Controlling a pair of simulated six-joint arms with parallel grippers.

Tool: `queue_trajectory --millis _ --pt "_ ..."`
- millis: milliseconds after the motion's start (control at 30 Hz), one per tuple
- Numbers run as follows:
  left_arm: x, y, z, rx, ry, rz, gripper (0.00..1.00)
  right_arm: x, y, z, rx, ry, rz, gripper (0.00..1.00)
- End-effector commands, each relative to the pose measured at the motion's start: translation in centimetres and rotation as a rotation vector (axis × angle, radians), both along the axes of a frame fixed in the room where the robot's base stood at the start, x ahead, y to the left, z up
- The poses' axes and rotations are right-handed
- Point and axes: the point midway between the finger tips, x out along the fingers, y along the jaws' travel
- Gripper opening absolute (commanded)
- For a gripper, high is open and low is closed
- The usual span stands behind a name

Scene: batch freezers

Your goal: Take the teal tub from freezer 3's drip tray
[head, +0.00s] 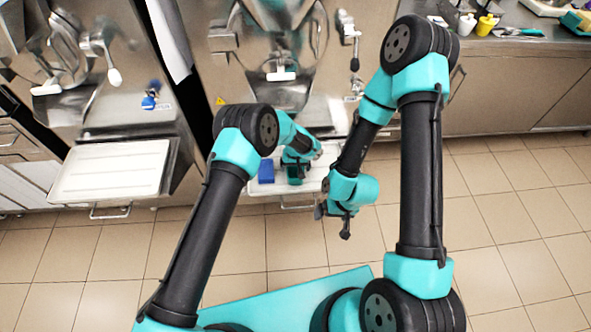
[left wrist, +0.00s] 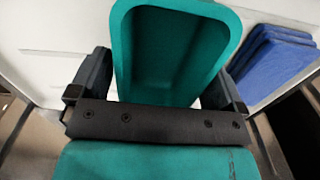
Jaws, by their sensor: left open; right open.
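The teal tub (head: 295,179) stands on the white drip tray (head: 318,170) under the middle freezer, largely covered by my left arm in the head view. In the left wrist view the open-topped tub (left wrist: 172,55) lies between the two dark fingers of my left gripper (left wrist: 163,72). The left gripper is open, one finger on each side of the tub; whether either touches it I cannot tell. My right gripper (head: 334,212) is open and empty, in front of the tray's right side, above the floor.
A blue folded stack (head: 266,171) lies on the same tray, left of the tub; it also shows in the left wrist view (left wrist: 272,62). Another white tray (head: 110,170) sits empty under the left freezer. A counter with bottles (head: 486,25) stands at the right. The floor is clear.

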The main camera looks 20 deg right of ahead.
Motion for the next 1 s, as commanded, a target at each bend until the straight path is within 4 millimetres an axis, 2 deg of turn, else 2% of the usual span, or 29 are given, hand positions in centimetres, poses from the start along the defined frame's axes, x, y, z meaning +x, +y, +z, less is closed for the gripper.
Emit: queue_trajectory --millis 133,567,1000 --pt "-0.01 0.00 -0.93 0.000 0.000 0.001 0.96 0.00 0.00 0.00 0.000 0.000 0.000 0.97" --pt "0.00 -0.02 -0.89 0.000 0.000 0.000 0.96 0.00 0.00 0.00 0.000 0.000 0.000 0.97" --pt "0.00 -0.02 -0.88 0.000 0.000 0.000 0.56 0.00 0.00 0.00 0.000 0.000 0.000 0.97"
